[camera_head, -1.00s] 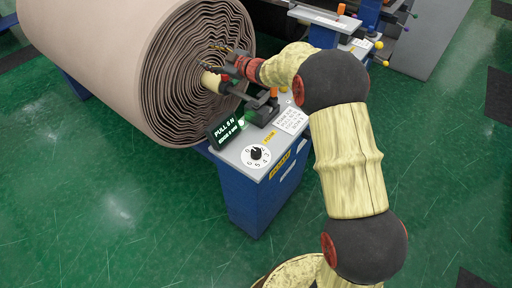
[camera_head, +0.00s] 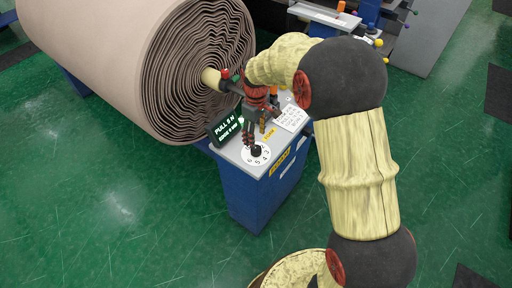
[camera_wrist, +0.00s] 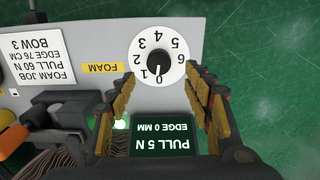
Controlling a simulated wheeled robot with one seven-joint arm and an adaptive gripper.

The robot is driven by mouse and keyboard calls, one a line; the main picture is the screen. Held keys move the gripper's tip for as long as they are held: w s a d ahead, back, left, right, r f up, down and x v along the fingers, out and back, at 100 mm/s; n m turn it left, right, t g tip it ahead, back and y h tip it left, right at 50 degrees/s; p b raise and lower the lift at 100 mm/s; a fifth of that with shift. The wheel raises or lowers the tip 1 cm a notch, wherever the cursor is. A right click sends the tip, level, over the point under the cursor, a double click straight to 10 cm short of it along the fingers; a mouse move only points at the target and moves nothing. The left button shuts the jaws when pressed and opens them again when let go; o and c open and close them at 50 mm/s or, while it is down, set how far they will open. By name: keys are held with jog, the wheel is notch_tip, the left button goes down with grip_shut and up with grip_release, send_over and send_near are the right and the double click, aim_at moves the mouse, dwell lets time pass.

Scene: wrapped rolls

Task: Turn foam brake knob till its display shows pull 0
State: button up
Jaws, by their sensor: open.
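The foam brake knob (camera_wrist: 157,68) is a small black knob on a round white dial (camera_wrist: 172,42) numbered 0 to 6, beside a yellow FOAM label (camera_wrist: 103,68). Its pointer is toward the 0 and 1 side of the dial, but exactly where is hard to tell. The dark display (camera_wrist: 178,128) reads PULL 5 N, EDGE 0 MM. My gripper (camera_wrist: 160,76) is open, with its fingertips on either side of the knob and apart from it. In the head view my gripper (camera_head: 253,138) points down above the knob (camera_head: 256,151), partly covering the dial.
A large wrapped foam roll (camera_head: 150,60) lies behind the blue-sided console (camera_head: 255,195). A printed job card (camera_wrist: 33,57) reads PULL 60 N, EDGE 76 CM, BOW 3. Black fittings (camera_wrist: 65,112) stand on the console near it. Green floor is open around.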

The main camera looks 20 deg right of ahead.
aim_at(256, 151)
notch_tip(256, 151, down, 8)
jog(key=b, duration=0.2)
jog(key=shift+w+b, duration=0.1)
jog(key=shift+b, duration=0.25)
jog(key=shift+r, duration=0.1)
jog(key=shift+c, duration=1.4)
jog(key=c, duration=0.7)
jog(key=shift+c, duration=0.9)
